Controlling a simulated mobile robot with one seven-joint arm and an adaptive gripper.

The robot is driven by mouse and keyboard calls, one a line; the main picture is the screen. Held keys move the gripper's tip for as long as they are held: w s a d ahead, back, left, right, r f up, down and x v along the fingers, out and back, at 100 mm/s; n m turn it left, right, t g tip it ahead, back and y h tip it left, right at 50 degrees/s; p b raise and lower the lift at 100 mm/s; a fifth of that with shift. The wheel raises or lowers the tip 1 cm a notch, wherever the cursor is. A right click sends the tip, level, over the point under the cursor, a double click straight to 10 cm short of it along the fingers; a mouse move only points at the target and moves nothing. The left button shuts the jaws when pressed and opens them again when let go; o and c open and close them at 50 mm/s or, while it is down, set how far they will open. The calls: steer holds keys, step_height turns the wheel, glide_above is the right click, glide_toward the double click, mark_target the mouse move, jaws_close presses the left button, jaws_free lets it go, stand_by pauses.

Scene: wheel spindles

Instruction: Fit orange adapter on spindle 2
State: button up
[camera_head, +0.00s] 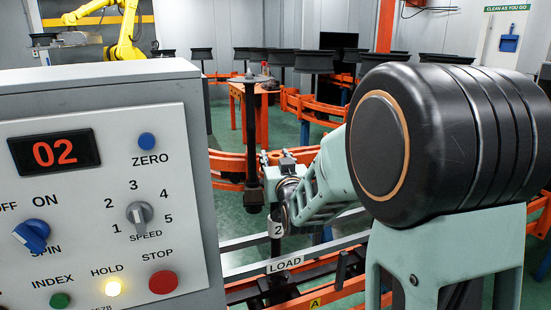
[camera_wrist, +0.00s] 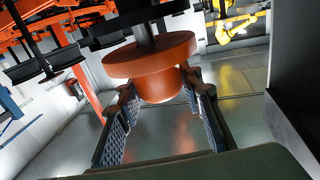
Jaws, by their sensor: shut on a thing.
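The orange adapter (camera_wrist: 152,56) is in the wrist view, a wide round flange with a narrower hub. My gripper (camera_wrist: 158,92) has one patterned finger on each side of the hub and is shut on it. A dark shaft (camera_wrist: 145,32) meets the middle of the flange on the side away from my palm. I cannot tell how far they engage. In the head view my gripper (camera_head: 272,164) is small, near a dark upright post (camera_head: 253,193) and a white tag marked 2 (camera_head: 277,228). I cannot make out the adapter there.
A grey control box (camera_head: 105,75) fills the left; its display (camera_head: 53,152) reads 02 and the HOLD lamp (camera_head: 113,287) is lit. A rail marked LOAD (camera_head: 285,264) crosses below my gripper. Dark wheels (camera_head: 314,61) and orange frames stand behind. My arm covers the right.

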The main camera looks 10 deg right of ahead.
steer(key=shift+f+b, duration=0.85)
steer(key=shift+b, duration=0.25)
stand_by(0.4)
steer(key=o, duration=1.3)
steer(key=shift+s, duration=0.15)
steer(key=s, duration=0.7)
steer(key=shift+s, duration=0.15)
